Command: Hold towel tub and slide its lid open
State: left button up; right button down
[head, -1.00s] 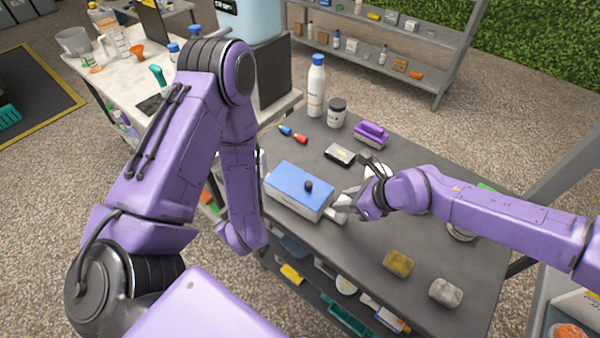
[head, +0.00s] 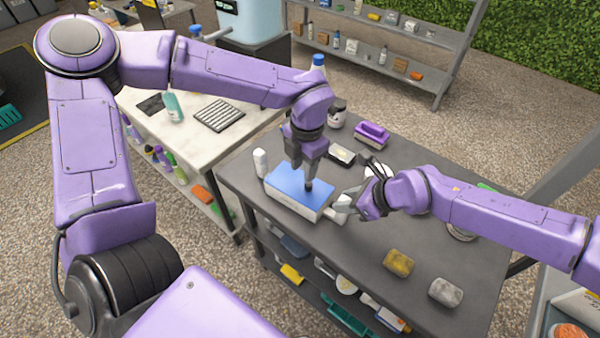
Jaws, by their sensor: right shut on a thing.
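The towel tub (head: 284,213) is a white box near the left edge of the dark table. Its blue lid (head: 284,182) covers the top. A small dark knob stood on the lid earlier; now my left gripper's fingers are in front of that spot. My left gripper (head: 303,175) points down over the lid at the knob, and I cannot tell whether its fingers are closed around it. My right gripper (head: 343,204) is shut on the tub at its right end.
Behind the tub are a black-and-white box (head: 342,155), a purple brush (head: 372,135) and a dark-lidded jar (head: 336,119). A small white bottle (head: 260,162) stands left of it. Yellow (head: 398,262) and grey (head: 445,292) sponges lie at front right. The table's front middle is clear.

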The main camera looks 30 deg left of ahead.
aim_at(299, 181)
pick_arm(q)
jog(key=shift+w+d+r, duration=0.45)
jog(key=shift+d, duration=0.15)
notch_tip(299, 181, down, 7)
jog(key=shift+r, duration=0.15)
jog(key=shift+c, duration=0.4)
grip_shut()
